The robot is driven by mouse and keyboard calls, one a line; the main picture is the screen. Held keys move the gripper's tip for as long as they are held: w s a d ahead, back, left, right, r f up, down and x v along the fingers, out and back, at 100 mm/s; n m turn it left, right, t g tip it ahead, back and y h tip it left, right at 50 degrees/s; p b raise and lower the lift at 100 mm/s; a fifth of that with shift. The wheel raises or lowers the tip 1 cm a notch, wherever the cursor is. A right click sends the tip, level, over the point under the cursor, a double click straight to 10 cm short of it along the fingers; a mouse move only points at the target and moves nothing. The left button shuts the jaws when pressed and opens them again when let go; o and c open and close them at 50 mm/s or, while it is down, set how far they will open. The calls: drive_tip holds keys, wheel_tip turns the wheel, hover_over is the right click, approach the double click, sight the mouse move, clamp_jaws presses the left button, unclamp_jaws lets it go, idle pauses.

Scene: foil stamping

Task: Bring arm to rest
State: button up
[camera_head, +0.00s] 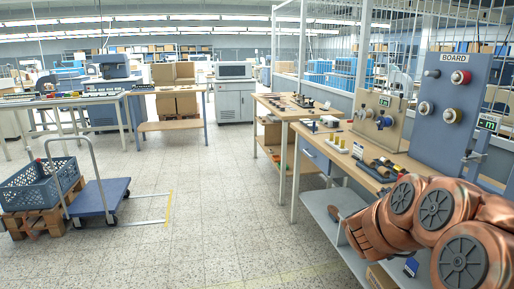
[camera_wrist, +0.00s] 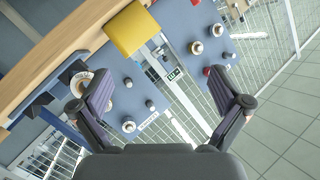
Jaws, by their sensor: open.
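My copper-coloured arm (camera_head: 437,208) reaches in from the lower right of the head view, in front of the workbench. My gripper (camera_wrist: 160,78) shows in the wrist view with its two dark fingers spread wide apart. Nothing is held between them. Behind the fingers, the wrist view shows a tilted blue board (camera_wrist: 185,45) with round knobs, and a yellow block (camera_wrist: 132,29) by a wooden bench edge. In the head view I cannot make out the fingers clearly.
The wooden workbench (camera_head: 298,111) runs along the right, with small fixtures and an upright blue board (camera_head: 451,100). A wire mesh fence stands behind it. A blue trolley (camera_head: 100,197) and a blue crate (camera_head: 38,186) on a pallet stand at left. The middle floor is clear.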

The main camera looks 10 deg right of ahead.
drive_tip(key=w+a+r+n+t+y+p, duration=0.1)
drive_tip(key=w+a+n+t+y, duration=0.25)
drive_tip(key=a, duration=0.65)
drive_tip(key=w+a+r+n+t+y+p, duration=0.15)
drive_tip(key=a+n+y, duration=0.35)
drive_tip(key=a, duration=0.5)
drive_tip(key=s+a+n+g+y+p, duration=0.1)
drive_tip(key=s+a+n+g+y, duration=0.15)
drive_tip(key=a, duration=0.45)
drive_tip(key=s+a+n+g+y+p, duration=0.1)
drive_tip(key=s+a+n+y, duration=0.1)
drive_tip(key=s+a+y, duration=0.3)
drive_tip(key=s+a+f+n+g, duration=0.25)
drive_tip(key=s+a, duration=0.35)
drive_tip(key=s, duration=0.3)
drive_tip(key=s+d+n+g+h+p, duration=0.2)
drive_tip(key=s+g, duration=0.7)
drive_tip(key=s, duration=1.6)
drive_tip(key=shift+s+d+n+p, duration=0.15)
drive_tip(key=shift+d+n+p, duration=0.3)
drive_tip(key=shift+n+p, duration=0.25)
drive_tip(key=shift+f, duration=0.1)
